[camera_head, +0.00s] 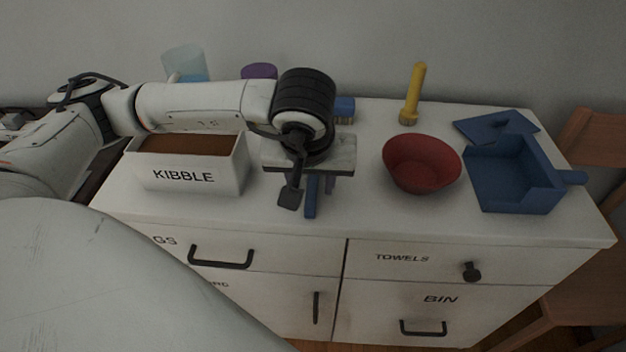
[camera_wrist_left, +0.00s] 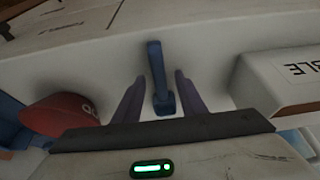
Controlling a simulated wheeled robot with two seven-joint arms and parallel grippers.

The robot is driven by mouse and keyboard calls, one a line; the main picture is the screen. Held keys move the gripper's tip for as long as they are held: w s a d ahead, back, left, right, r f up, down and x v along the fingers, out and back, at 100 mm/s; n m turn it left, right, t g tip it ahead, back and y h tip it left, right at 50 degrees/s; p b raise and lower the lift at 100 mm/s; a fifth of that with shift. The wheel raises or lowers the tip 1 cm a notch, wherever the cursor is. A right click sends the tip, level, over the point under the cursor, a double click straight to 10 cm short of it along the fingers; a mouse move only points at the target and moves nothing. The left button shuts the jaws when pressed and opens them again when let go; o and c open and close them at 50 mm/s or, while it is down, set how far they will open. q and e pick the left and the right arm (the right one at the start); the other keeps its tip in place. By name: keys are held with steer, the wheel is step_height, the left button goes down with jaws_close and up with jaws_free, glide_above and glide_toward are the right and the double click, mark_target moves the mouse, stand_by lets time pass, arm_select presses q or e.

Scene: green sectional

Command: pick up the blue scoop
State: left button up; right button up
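The blue scoop (camera_head: 311,197) lies on the white cabinet top, right of the kibble box, partly hidden under my left gripper in the head view. In the left wrist view the scoop (camera_wrist_left: 157,72) shows with its long handle pointing away, between the two dark fingers. My left gripper (camera_wrist_left: 158,95) is open, with a finger on each side of the scoop and gaps visible on both sides. In the head view the left gripper (camera_head: 307,190) points down over the cabinet top. Whether the fingers are low enough to surround the scoop is hard to tell. My right gripper is not in view.
The white KIBBLE box (camera_head: 185,178) stands left of the gripper, under my arm. A red bowl (camera_head: 421,165) and a blue dustpan-like tray (camera_head: 510,185) stand to the right. A yellow flashlight-like object (camera_head: 413,92) stands behind. The cabinet's front edge is close to the scoop.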

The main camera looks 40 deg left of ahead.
mark_target(312, 187)
arm_select(q)
steer(key=shift+f, duration=0.1)
stand_by(0.4)
jaws_close()
steer(key=shift+r+p, duration=0.3)
steer(key=shift+r, duration=0.35)
step_height(312, 187, up, 9)
steer(key=shift+p, duration=0.3)
